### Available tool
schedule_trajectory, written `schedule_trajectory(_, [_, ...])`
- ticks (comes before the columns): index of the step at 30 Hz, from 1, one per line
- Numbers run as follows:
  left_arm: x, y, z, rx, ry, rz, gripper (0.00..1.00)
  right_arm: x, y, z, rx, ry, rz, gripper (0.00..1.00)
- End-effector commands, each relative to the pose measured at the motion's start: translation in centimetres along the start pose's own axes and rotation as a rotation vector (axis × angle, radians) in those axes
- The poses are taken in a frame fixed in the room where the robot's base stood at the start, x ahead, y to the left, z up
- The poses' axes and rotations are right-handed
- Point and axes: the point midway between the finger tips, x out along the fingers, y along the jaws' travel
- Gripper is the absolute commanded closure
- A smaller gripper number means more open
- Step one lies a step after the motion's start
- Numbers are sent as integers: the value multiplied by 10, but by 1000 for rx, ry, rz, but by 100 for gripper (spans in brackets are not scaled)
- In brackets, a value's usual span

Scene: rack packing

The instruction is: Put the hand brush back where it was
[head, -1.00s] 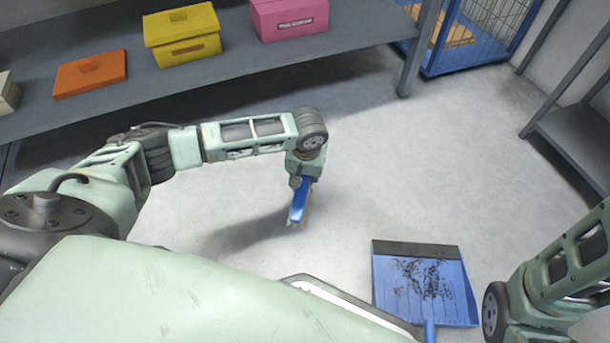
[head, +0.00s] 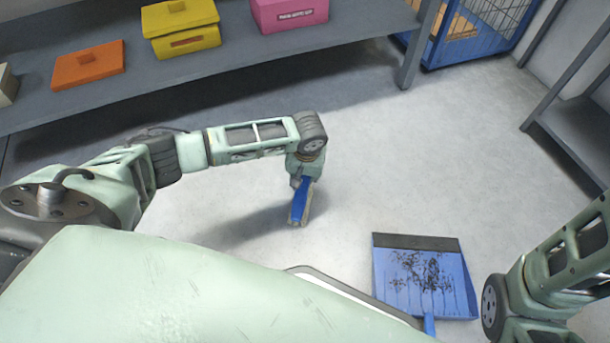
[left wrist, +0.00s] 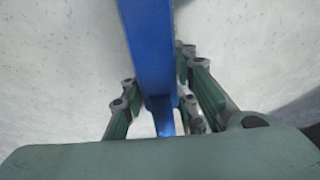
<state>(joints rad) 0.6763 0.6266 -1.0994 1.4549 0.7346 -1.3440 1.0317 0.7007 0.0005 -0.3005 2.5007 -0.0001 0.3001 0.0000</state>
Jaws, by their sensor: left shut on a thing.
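The blue hand brush (head: 300,203) hangs below my left gripper (head: 304,182) in the head view, with a pale bristle edge along one side. My left gripper is shut on it. In the left wrist view the blue brush (left wrist: 150,45) runs from the top edge down between the fingers of my left gripper (left wrist: 160,108). The brush seems to be held above the floor; I cannot tell by how much. My right arm shows at the lower right of the head view, but its gripper is out of the picture.
A blue dustpan (head: 420,280) with dark debris lies on the floor, right of the brush. A grey shelf (head: 215,75) at the back bears orange (head: 88,65), yellow (head: 181,30) and pink (head: 288,14) boxes. A blue wire cage (head: 480,30) stands behind. Open floor lies between.

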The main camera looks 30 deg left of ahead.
Motion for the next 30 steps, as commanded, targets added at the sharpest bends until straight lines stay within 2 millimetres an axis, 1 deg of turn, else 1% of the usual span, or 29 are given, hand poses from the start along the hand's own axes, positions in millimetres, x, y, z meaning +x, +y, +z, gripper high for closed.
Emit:
schedule_trajectory(18, [11, 1, 2, -1, -1, 0, 100, 1, 0, 1, -1, -1, 0, 60])
schedule_trajectory(19, [11, 1, 2, -1, -1, 0, 75, 1, 0, 1, -1, -1, 0, 60])
schedule_trajectory(27, [11, 1, 2, 0, 0, 0, 51, 1, 0, 1, -1, -1, 0, 60])
schedule_trajectory(30, [11, 1, 2, 0, 0, 0, 51, 1, 0, 1, -1, -1, 0, 60])
